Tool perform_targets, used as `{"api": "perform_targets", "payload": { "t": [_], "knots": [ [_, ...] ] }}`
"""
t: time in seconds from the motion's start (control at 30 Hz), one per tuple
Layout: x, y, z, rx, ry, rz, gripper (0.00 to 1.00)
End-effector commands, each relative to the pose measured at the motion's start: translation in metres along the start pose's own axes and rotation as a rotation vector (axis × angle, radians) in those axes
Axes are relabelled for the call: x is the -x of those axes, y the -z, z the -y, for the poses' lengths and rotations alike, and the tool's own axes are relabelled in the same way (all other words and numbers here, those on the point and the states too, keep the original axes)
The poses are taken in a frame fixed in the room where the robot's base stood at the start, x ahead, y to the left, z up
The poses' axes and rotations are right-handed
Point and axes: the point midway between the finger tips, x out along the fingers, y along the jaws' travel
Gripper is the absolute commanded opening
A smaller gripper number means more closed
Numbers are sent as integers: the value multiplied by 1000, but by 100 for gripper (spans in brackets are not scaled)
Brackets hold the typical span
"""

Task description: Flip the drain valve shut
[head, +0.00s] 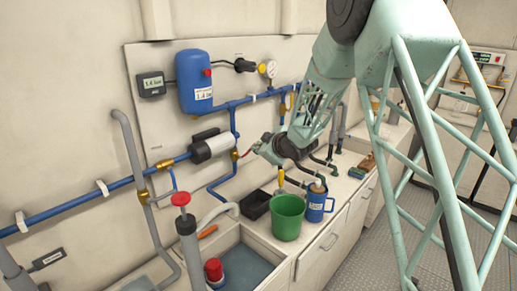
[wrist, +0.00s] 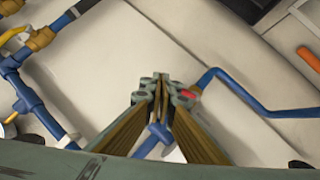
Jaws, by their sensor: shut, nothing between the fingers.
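A small red lever (head: 245,154) shows by a brass fitting (head: 235,155) on the blue drain pipe, to the right of the grey cylinder; I take it to be the drain valve's handle. My gripper (head: 259,147) is just right of it. In the wrist view my gripper (wrist: 161,82) is shut and empty, pointing at the wall panel. A red piece (wrist: 190,94), likely the same lever, shows close at the right of the fingertips. The fingers hide most of the valve body, so I cannot tell contact or the lever's exact angle.
A blue tank (head: 194,82) and gauge (head: 268,69) are on the wall above. A green bucket (head: 288,217), a black tray (head: 256,205) and a blue jug (head: 317,205) stand on the counter below. A sink (head: 245,266) and red-handled pump (head: 187,226) are in front.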

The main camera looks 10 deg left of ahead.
Motion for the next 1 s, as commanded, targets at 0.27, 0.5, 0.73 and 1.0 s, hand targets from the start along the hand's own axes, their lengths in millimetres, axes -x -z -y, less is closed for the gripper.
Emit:
{"api": "perform_targets", "payload": {
  "t": [0.27,0.5,0.73,1.0],
  "knots": [
    [-6,4,8,6,7,-7,0],
    [-10,5,13,9,11,-11,0],
    [-10,5,13,9,11,-10,0],
    [-9,5,20,9,12,-10,0]
  ]
}}
